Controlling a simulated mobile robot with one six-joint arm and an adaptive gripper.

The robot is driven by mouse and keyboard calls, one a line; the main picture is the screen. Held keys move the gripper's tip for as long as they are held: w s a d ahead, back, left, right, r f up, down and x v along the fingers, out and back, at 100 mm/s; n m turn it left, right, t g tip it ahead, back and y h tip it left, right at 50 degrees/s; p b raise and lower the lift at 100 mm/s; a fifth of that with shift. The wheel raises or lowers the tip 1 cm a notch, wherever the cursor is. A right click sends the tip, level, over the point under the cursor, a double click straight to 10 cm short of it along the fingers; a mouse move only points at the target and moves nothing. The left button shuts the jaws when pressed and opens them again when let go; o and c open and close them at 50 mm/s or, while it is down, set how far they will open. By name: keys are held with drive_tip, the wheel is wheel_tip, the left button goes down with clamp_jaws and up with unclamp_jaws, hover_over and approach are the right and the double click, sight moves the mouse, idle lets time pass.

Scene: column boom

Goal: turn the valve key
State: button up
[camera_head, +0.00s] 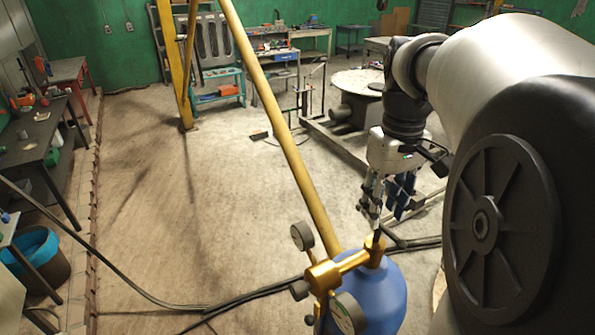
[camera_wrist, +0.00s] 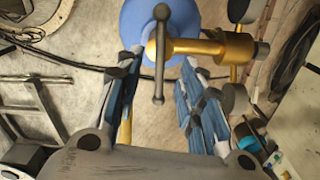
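The valve key is a dark grey bar with rounded ends (camera_wrist: 160,54), seen in the wrist view on top of the brass valve (camera_wrist: 205,47). In the head view the brass valve (camera_head: 350,262) tops a blue gas cylinder (camera_head: 383,292); only a small dark part of the key (camera_head: 377,237) shows there, just below my fingers. My gripper (camera_head: 384,212) points down over the valve. In the wrist view my gripper (camera_wrist: 160,66) is open, its blue-padded fingers on either side of the key with gaps. Contact with the key cannot be seen.
Round gauges (camera_head: 302,236) stick out from the brass fitting beside the valve. A yellow sloping pole (camera_head: 290,140) stands close behind the cylinder. Dark hoses (camera_head: 240,300) cross the floor. A round table (camera_head: 362,82) stands behind my gripper. The floor at left centre is clear.

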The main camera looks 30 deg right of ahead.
sight(379, 229)
wheel_tip(379, 229, down, 6)
drive_tip(key=shift+f, duration=0.1)
drive_tip(key=shift+c, duration=0.2)
clamp_jaws()
idle(0.4)
